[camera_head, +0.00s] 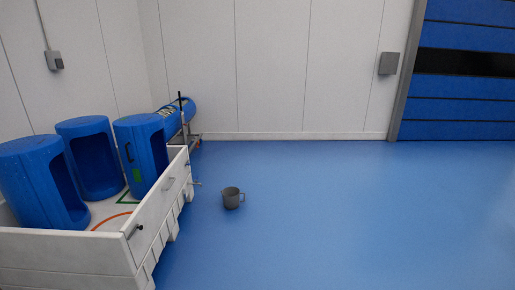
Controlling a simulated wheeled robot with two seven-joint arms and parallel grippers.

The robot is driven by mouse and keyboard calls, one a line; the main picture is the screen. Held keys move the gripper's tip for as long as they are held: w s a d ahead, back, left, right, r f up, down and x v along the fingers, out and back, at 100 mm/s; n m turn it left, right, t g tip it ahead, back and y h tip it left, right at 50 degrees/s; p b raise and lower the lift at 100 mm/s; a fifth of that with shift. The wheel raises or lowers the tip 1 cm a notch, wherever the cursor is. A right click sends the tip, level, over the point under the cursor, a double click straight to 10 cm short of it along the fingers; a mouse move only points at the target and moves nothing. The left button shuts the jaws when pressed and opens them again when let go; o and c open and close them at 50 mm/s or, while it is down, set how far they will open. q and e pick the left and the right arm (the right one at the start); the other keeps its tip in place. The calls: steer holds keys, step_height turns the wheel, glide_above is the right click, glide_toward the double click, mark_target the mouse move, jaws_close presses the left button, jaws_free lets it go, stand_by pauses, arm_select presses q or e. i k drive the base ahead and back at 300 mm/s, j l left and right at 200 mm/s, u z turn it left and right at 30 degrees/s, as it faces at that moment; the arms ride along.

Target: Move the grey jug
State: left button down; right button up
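The grey jug (231,198) stands upright on the blue floor, a short way right of the white-walled crate. Its handle points to the right. Nothing touches it. Neither of my grippers shows in the head view.
A white crate (75,248) at the left holds blue tubs (142,150) with open sides. Behind it a blue cylinder (178,116) lies by a dark upright post. A blue slatted door (465,100) is at the right back. The floor (370,215) right of the jug is clear.

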mark_target(231, 195)
steer(key=i, duration=3.15)
